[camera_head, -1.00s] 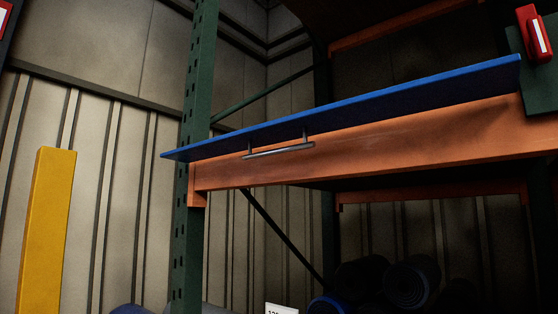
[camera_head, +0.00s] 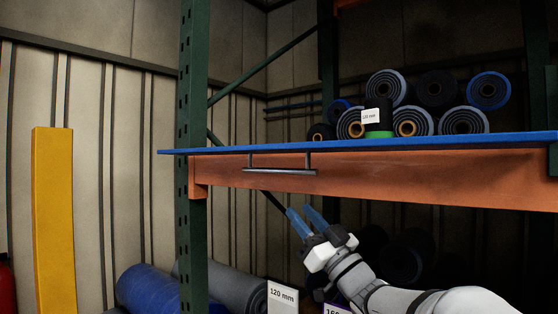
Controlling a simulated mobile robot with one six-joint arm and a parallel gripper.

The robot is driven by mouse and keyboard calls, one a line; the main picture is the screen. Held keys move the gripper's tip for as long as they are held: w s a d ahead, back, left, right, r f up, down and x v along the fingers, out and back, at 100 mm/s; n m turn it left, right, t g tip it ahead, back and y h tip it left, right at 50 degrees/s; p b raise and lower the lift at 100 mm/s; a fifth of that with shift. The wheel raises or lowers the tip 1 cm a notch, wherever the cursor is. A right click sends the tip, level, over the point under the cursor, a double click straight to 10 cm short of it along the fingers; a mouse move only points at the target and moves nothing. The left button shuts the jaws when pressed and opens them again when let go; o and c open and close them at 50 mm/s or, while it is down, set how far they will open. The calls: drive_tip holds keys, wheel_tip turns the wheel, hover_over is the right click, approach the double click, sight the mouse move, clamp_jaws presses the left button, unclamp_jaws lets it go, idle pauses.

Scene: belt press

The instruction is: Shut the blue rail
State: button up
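The blue rail (camera_head: 400,143) is a long flat blue strip along the front top of an orange shelf beam (camera_head: 400,178). It lies folded outward, its left end reaching past the green upright. A grey bar handle (camera_head: 282,171) hangs under it near the left end, in front of the beam. My gripper (camera_head: 298,219) has two blue fingers pointing up and left, with a gap between them. It is open and empty, and appears below the handle, slightly to its right, not touching it.
More rolls (camera_head: 150,287) lie below at left. A green post (camera_head: 190,230) stands left of the handle; a yellow post (camera_head: 54,220) stands further left.

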sight(273, 171)
drive_tip(key=a+r+n+g+y+p, duration=0.1)
drive_tip(key=a+r+g+y, duration=0.1)
drive_tip(key=r, duration=0.1)
drive_tip(key=a+r+n+g+y+p, duration=0.1)
drive_tip(key=a+r+n+g+y, duration=0.1)
drive_tip(key=r, duration=0.1)
drive_tip(key=a+r+n+g+y+p, duration=0.1)
drive_tip(key=a+r+n+y+p, duration=0.1)
drive_tip(key=r, duration=0.1)
drive_tip(key=shift+a+r+g, duration=0.2)
drive_tip(key=shift+a+g, duration=0.05)
drive_tip(key=shift+g, duration=0.15)
clamp_jaws()
